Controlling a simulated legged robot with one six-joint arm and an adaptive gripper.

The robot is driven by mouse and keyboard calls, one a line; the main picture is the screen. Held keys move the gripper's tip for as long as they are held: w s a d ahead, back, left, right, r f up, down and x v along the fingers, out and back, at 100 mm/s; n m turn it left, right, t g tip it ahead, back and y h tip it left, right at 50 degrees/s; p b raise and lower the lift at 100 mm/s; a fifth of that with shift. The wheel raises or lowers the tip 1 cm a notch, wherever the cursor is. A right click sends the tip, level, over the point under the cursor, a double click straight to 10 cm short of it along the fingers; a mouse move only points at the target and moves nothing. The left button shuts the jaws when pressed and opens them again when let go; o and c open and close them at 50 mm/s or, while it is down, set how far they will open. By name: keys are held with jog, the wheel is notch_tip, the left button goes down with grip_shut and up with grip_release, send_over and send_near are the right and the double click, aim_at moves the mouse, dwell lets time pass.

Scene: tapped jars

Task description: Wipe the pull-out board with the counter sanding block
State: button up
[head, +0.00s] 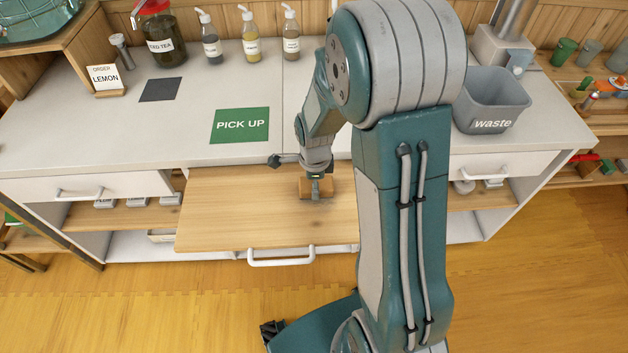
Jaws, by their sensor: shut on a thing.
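The wooden pull-out board (235,215) sticks out from under the white counter, with a white handle (281,257) on its front edge. The sanding block (306,187) is a small brown block at the board's back right part. My gripper (316,190) points down and is shut on the block. The block appears to rest on the board, though contact underneath is hidden. My arm covers the board's right side.
On the counter (185,120) are a green PICK UP mat (240,125), a dark square (161,90), a LEMON order card (105,77), an iced tea jar (161,35) and several pump bottles. A grey waste bin (491,100) stands at the right. The board's left and front are clear.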

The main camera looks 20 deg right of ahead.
aim_at(317, 221)
jog(key=shift+s+a, duration=0.3)
jog(key=shift+s, duration=0.6)
jog(key=shift+s+a, duration=0.25)
jog(key=shift+s, duration=0.6)
jog(key=shift+s+a, duration=0.25)
jog(key=shift+s, duration=0.5)
jog(key=shift+s+a, duration=0.25)
jog(key=shift+s, duration=0.5)
jog(key=shift+s+a, duration=0.25)
jog(key=shift+s, duration=0.5)
notch_tip(317, 221, up, 7)
